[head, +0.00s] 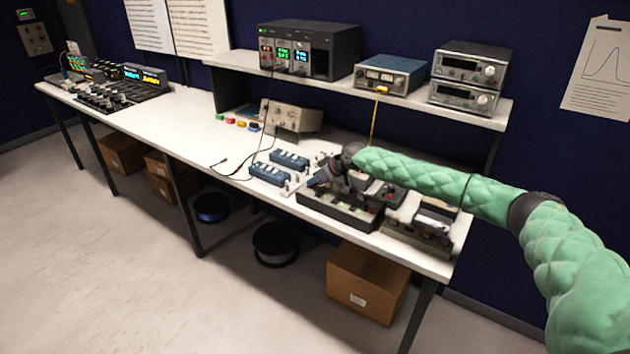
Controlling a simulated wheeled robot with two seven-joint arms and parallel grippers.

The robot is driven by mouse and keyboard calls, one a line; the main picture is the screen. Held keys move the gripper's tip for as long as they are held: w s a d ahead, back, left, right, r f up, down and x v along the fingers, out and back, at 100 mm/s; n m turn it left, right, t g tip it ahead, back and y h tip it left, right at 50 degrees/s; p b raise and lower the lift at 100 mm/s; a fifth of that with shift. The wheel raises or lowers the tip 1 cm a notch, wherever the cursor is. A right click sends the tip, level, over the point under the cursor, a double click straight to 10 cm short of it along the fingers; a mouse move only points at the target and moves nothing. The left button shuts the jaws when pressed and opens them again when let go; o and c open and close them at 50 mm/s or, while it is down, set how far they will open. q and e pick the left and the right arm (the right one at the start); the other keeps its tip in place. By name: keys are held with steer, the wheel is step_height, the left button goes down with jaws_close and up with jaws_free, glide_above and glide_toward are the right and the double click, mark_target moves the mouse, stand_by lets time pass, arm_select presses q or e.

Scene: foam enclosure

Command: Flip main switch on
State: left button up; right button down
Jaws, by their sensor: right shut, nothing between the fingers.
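My right arm reaches in from the right over the bench. My right gripper (318,180) is shut and empty, pointing down and left just above a dark control box (340,212) with small red and pale parts on top. The gripper hides part of this box, and I cannot tell whether they touch. I cannot make out which switch is the main switch or its position. A grey wall box (34,39) with small controls is at the far left. My left gripper is out of view.
The long white bench (195,145) has clear top at its middle. Two blue modules (270,174) lie left of the gripper. A second device (418,235) sits right of the dark box. The shelf (340,83) above carries instruments, including a black power supply (335,50).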

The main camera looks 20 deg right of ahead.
steer(key=shift+d+f, duration=0.1)
steer(key=shift+f, duration=0.05)
steer(key=shift+w+d+b, duration=0.4)
steer(key=shift+w+d, duration=0.1)
steer(key=shift+w, duration=0.05)
steer(key=shift+r, duration=0.2)
